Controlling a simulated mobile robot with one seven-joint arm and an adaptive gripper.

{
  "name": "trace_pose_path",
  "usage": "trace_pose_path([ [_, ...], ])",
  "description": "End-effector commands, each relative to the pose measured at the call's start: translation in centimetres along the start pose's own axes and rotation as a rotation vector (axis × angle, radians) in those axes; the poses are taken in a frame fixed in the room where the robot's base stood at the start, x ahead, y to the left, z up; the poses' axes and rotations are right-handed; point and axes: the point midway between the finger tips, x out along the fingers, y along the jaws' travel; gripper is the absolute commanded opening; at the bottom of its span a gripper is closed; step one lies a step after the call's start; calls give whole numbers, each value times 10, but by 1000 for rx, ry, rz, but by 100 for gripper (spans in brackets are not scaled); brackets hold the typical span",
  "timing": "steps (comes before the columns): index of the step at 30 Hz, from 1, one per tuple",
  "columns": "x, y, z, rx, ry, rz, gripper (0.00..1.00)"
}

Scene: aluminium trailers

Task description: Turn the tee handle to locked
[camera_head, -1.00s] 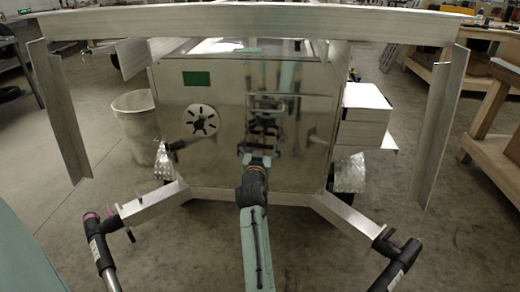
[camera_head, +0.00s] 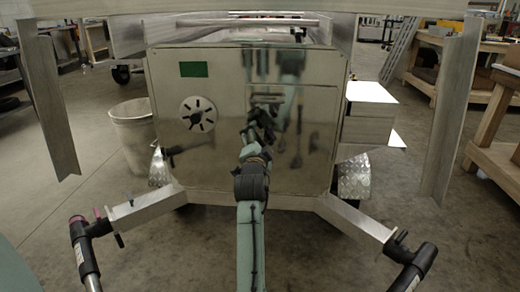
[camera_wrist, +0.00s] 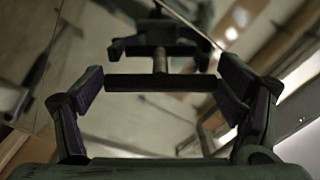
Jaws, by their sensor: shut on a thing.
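The tee handle (camera_wrist: 140,83) shows in the wrist view as a dark crossbar on a short stem that runs to a shiny metal panel. My gripper (camera_wrist: 160,92) has one finger at each end of the crossbar and is shut on it. In the head view my gripper (camera_head: 249,138) is at the front panel of the aluminium trailer box (camera_head: 215,165), turned at a slant. My gripper and arm hide the handle there. The panel mirrors my gripper and arm. I cannot read any lock marking.
A round slotted vent (camera_head: 198,114), a green label (camera_head: 194,69) and a dark lever (camera_head: 172,152) are on the panel's left. Frame tubes (camera_head: 148,208) reach toward me on both sides. A bin (camera_head: 132,135) stands left, and metal boxes (camera_head: 370,98) sit right.

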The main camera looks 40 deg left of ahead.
Motion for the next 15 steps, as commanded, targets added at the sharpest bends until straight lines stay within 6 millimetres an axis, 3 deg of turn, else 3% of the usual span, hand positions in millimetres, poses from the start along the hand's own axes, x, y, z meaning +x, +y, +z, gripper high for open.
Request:
trace_pose_path([
  [15, 0, 0, 2, 437, -2, -4, 58],
])
